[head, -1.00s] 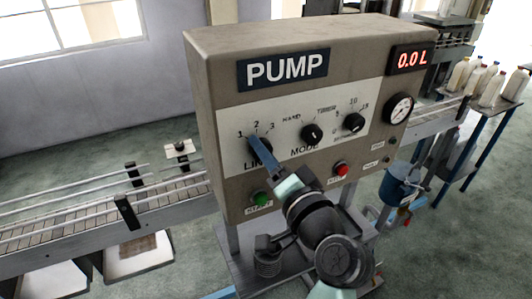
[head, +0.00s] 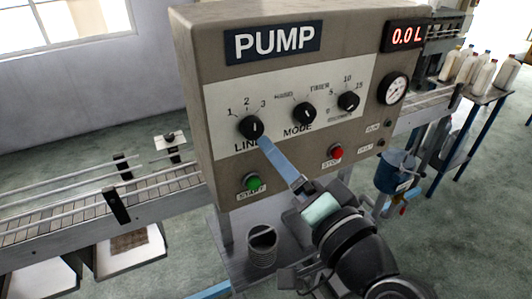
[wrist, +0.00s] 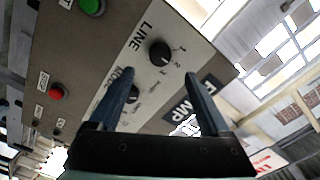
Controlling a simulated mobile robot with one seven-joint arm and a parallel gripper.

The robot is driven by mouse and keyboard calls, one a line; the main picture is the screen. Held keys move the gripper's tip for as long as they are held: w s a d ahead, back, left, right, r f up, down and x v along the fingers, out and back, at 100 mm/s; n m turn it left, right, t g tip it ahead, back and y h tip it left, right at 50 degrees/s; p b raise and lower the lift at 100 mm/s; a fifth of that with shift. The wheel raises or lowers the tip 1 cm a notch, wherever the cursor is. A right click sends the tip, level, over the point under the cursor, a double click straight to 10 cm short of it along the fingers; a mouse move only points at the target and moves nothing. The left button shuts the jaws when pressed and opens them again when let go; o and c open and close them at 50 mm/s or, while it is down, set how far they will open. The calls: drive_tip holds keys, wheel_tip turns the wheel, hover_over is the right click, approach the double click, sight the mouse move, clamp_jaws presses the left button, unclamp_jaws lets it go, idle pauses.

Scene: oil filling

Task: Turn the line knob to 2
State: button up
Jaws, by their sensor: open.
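The black LINE knob (head: 251,127) is on the left of the pump panel, under the marks 1, 2 and 3. Its pale pointer line looks roughly upward, near the 2, but is small to read. In the wrist view the LINE knob (wrist: 160,53) shows between and beyond my fingertips. My gripper (head: 267,142) is open and empty, its blue finger just below and right of the knob in the head view. In the wrist view my gripper (wrist: 160,73) has both blue fingers spread, apart from the knob.
The MODE knob (head: 304,113) and another dial (head: 348,101) sit to the right. Below are a green start button (head: 252,182) and a red stop button (head: 336,152). The display (head: 407,36) reads 0.0 L. A conveyor (head: 95,205) runs at left.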

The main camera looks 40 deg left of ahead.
drive_tip(key=b+v, duration=0.1)
drive_tip(key=v, duration=0.3)
drive_tip(key=shift+d, duration=0.15)
idle(0.4)
drive_tip(key=w+d+r+t+h+b, duration=0.1)
drive_tip(key=w+d+r+t+h, duration=0.6)
drive_tip(key=r+t, duration=0.45)
drive_tip(key=s+d+r+m+t+h, duration=0.1)
drive_tip(key=s+d+r+t+h, duration=0.3)
drive_tip(key=r, duration=0.4)
drive_tip(key=s+d+r+m+t+h, duration=0.1)
drive_tip(key=s+d+r+t+h, duration=0.3)
drive_tip(key=d+r, duration=0.3)
drive_tip(key=shift+d+r+t+h+b, duration=0.2)
drive_tip(key=shift+r+t+h+b, duration=0.3)
drive_tip(key=shift+h, duration=0.3)
